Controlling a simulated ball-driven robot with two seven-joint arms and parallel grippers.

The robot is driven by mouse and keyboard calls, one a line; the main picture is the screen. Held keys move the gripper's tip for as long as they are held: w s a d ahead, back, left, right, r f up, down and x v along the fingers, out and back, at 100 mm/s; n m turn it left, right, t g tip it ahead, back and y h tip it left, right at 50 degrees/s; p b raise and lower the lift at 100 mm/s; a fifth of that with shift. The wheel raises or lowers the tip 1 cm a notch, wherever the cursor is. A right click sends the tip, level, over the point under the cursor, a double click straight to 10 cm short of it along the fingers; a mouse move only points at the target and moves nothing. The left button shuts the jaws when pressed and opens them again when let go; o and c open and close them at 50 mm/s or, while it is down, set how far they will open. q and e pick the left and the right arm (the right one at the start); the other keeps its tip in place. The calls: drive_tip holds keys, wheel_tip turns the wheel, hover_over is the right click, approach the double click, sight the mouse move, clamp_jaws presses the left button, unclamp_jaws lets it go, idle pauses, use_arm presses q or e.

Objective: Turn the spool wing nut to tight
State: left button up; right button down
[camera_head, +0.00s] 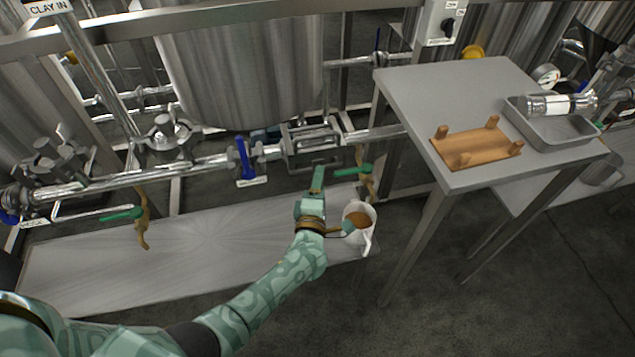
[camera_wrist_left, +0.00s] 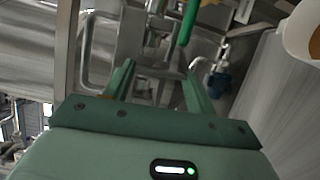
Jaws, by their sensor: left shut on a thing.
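My left gripper (camera_head: 318,178) reaches up to the underside of a square metal frame (camera_head: 312,150) on the horizontal pipe. In the left wrist view its two fingers (camera_wrist_left: 158,78) stand either side of grey metal at the frame. They are shut on a small metal part there, which seems to be the spool wing nut. The fingers hide most of it, so its angle and tightness do not show. The frame's bars also show in the left wrist view (camera_wrist_left: 132,38). My right gripper is not in view.
A white jug (camera_head: 367,240) with brown contents stands beside my left wrist. A green-handled valve (camera_head: 350,171) is close right of the fingers; a blue-handled valve (camera_head: 243,158) is left. The right table (camera_head: 430,95) holds a wooden cradle (camera_head: 477,147) and a tray (camera_head: 558,137) with a metal cylinder (camera_head: 560,104).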

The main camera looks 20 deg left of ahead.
use_arm(q)
drive_tip(key=shift+d+m, duration=0.15)
drive_tip(key=shift+m, duration=0.15)
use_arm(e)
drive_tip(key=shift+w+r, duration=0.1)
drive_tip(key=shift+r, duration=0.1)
use_arm(q)
drive_tip(key=o, duration=1)
drive_tip(key=shift+s, duration=0.1)
drive_tip(key=p+v, duration=0.4)
drive_tip(key=v, duration=1.2)
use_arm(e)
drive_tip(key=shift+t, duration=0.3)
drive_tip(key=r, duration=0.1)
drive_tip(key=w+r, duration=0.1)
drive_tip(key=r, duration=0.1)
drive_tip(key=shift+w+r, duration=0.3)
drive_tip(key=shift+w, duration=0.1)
use_arm(q)
drive_tip(key=shift+s+r, duration=0.1)
